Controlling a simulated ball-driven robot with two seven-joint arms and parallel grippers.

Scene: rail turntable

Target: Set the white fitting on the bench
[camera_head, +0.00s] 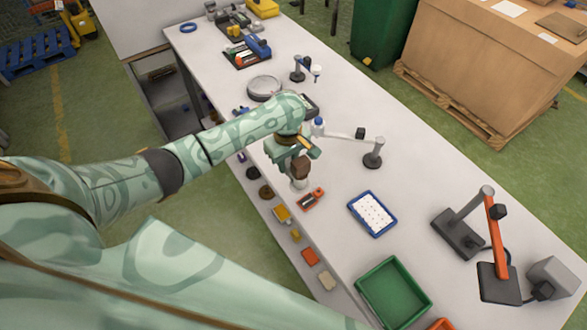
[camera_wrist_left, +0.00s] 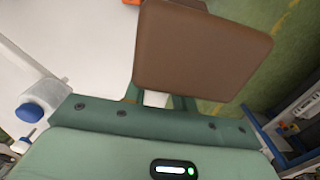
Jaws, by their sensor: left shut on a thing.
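My left gripper (camera_head: 300,176) reaches over the front part of the long pale bench (camera_head: 410,235), pointing down. It is shut on a small whitish piece, the white fitting (camera_head: 299,184), which shows just below the brown part of the gripper. In the left wrist view a large brown block (camera_wrist_left: 200,52) fills the space ahead of my green gripper body and hides most of what is held. I cannot tell whether the fitting touches the bench top. My right gripper is not in view.
A red-orange item (camera_head: 312,200) lies close beside the gripper. A blue-rimmed tray (camera_head: 353,208), a jointed stand (camera_head: 373,150) and a green bin (camera_head: 365,285) stand on the bench. Small parts line the front edge side. Some bare bench top lies between gripper and tray.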

